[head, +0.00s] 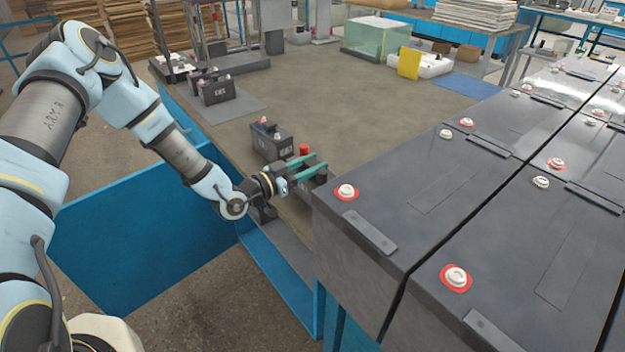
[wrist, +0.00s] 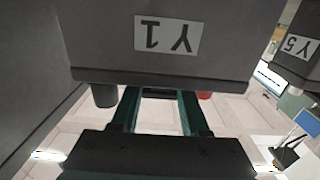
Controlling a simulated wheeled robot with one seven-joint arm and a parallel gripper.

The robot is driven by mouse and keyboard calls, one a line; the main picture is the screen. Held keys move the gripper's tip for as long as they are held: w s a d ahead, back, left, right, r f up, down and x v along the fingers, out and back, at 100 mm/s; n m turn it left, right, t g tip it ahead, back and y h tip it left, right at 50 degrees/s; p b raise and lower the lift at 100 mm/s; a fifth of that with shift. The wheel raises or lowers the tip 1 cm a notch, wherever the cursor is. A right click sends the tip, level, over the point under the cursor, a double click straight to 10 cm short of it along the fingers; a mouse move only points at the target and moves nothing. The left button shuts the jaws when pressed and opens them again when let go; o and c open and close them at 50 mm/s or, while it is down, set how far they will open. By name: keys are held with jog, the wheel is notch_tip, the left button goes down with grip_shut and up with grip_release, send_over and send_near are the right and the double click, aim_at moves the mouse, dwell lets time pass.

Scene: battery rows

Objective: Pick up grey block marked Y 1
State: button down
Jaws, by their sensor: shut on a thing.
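The grey block marked Y 1 (wrist: 105,40) fills the top of the wrist view, its white label upside down there. A dark post and a red post show at its edge, beside my fingers. My gripper (wrist: 160,93) has two green fingers shut on this block at its post side; the exact grip point is partly hidden. In the head view my gripper (head: 313,167) is over a dark block (head: 317,184) with a red post, beside the large battery row. Whether the block is clear of the surface below, I cannot tell.
Another dark block (head: 271,143) stands just behind my gripper. Large dark batteries (head: 420,200) fill the right side. A block marked Y 5 (wrist: 290,60) is at the right of the wrist view. Blue panels (head: 140,240) are below my arm. The grey-brown surface behind is mostly open.

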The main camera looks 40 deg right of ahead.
jog(key=shift+r, duration=0.25)
